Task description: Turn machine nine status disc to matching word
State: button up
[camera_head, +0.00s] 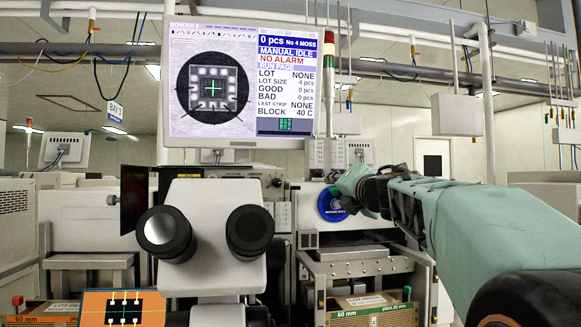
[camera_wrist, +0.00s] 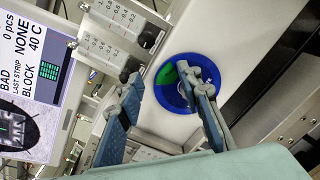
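The status disc (camera_head: 330,205) is a round blue plate on the machine's front, right of the eyepieces. It has small pale lettering along its lower part, too small to read. In the wrist view the disc (camera_wrist: 166,96) shows a green patch near its upper left and a pale centre, partly covered. My gripper (camera_head: 351,187) is at the disc's right side in the head view. In the wrist view my gripper (camera_wrist: 160,72) is open: one finger lies across the disc, the other left of it. Contact cannot be told. The screen (camera_head: 240,75) reads MANUAL IDLE and NO ALARM.
The microscope eyepieces (camera_head: 207,232) stand left of the disc. A control panel with knobs (camera_wrist: 122,35) sits close beside it in the wrist view. A metal shelf (camera_head: 360,254) lies below. An orange tray (camera_head: 92,318) is at the lower left.

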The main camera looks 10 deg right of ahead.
jog(key=shift+r, duration=2.85)
